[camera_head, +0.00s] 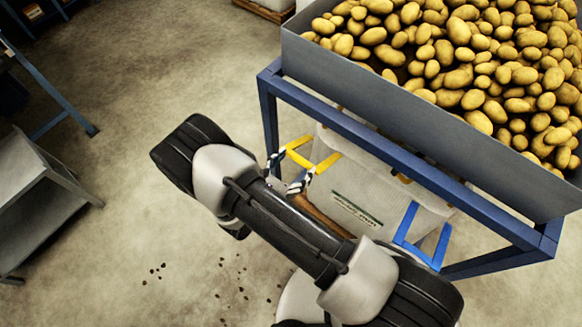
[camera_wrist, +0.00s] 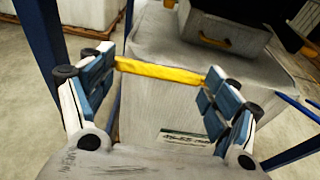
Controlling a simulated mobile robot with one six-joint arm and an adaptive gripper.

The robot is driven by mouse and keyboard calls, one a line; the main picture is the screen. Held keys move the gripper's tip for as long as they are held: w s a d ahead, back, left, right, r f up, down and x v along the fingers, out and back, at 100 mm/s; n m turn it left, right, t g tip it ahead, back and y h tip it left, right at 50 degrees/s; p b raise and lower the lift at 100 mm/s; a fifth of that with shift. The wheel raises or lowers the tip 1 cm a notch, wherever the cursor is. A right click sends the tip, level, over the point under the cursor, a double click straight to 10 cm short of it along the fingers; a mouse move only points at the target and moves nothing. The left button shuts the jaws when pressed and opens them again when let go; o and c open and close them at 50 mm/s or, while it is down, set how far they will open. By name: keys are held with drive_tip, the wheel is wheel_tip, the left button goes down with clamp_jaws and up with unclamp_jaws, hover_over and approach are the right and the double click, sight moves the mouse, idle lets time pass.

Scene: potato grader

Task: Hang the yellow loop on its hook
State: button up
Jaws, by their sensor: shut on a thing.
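The yellow loop (camera_head: 299,154) is a strap at the upper left corner of a pale bulk bag (camera_head: 345,165) under the potato bin. My gripper (camera_head: 288,172) is at the loop, partly hidden behind my arm. In the wrist view the loop (camera_wrist: 160,71) runs across as a flat yellow band between the two fingers of my gripper (camera_wrist: 160,80), its ends meeting the finger pads. The gripper is shut on it, with the fingers well apart. I cannot make out the loop's hook for certain in either view.
A blue frame (camera_head: 269,115) carries a grey bin (camera_head: 390,105) full of potatoes above the bag; its post stands close to the gripper. A blue loop (camera_head: 405,225) is at the bag's right corner. A grey stand (camera_head: 40,190) is far left, with open floor between.

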drive_tip(key=w+d+r+g+y+p, duration=0.1)
drive_tip(key=w+r, duration=0.1)
drive_tip(key=w+d+r+g+y+p, duration=0.1)
drive_tip(key=w+d+r+p, duration=0.1)
drive_tip(key=w+d+r+g+p, duration=0.1)
drive_tip(key=w+d+r+p, duration=0.1)
drive_tip(key=shift+r+g+y, duration=0.35)
drive_tip(key=shift+g+y, duration=0.05)
drive_tip(key=shift+c, duration=0.2)
drive_tip(key=shift+w+d+r, duration=0.3)
drive_tip(key=shift+w+d, duration=0.15)
drive_tip(key=shift+w, duration=0.1)
drive_tip(key=shift+w+d+r, duration=0.25)
drive_tip(key=shift+w+d, duration=0.2)
drive_tip(key=shift+w, duration=0.1)
drive_tip(key=o, duration=1.1)
drive_tip(key=shift+c, duration=0.2)
drive_tip(key=o, duration=0.5)
drive_tip(key=shift+w, duration=0.2)
drive_tip(key=shift+c, duration=0.2)
drive_tip(key=shift+a+r, duration=0.1)
drive_tip(key=shift+r, duration=0.05)
drive_tip(key=v, duration=1.2)
